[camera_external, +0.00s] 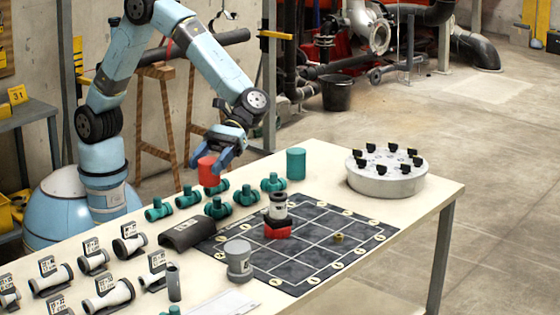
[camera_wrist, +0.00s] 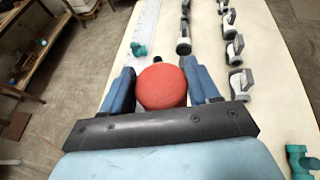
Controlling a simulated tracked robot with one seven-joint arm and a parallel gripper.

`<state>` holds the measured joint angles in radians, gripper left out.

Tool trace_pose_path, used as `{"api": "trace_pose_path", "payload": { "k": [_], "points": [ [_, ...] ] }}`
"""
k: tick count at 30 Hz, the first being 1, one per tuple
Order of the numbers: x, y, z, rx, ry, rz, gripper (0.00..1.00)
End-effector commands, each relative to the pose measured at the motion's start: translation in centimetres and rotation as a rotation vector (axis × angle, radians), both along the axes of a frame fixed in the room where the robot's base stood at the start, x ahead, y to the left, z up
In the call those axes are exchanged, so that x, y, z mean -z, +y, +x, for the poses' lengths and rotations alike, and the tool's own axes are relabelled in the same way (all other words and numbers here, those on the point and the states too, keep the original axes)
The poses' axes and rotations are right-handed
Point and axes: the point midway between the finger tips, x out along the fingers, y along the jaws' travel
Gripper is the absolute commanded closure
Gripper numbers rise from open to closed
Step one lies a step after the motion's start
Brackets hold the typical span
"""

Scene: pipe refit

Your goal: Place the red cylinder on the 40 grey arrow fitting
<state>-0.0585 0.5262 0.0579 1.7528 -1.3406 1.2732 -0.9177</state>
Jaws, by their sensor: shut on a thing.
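My gripper (camera_external: 224,158) is shut on the red cylinder (camera_external: 208,172) and holds it above the back left part of the table. In the wrist view the red cylinder (camera_wrist: 161,86) sits between the two blue fingers. Several grey pipe fittings with dark label tags lie at the table's left front, including one at the back of the group (camera_external: 128,244), one in the middle (camera_external: 93,261) and one at the front (camera_external: 108,297). The tags are too small to read, so I cannot tell which is the 40 arrow fitting. The held cylinder is apart from them.
Green fittings (camera_external: 218,207) stand below and around my gripper. A black grid mat (camera_external: 320,225) carries a red block (camera_external: 278,231) with a grey part on top. A green cylinder (camera_external: 296,163) and a round grey carousel (camera_external: 385,180) stand at the back. The right table edge is clear.

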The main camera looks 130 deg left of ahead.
Motion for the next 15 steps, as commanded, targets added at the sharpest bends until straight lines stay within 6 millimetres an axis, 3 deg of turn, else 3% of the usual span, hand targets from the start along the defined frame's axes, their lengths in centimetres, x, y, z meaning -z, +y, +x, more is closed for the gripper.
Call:
{"api": "trace_pose_path", "payload": {
  "k": [9,15],
  "points": [
    [2.5,-0.9,5.6,0.001,-0.002,0.000,0.97],
    [5.4,-1.2,8.0,0.000,-0.001,-0.001,0.97]
  ]
}}
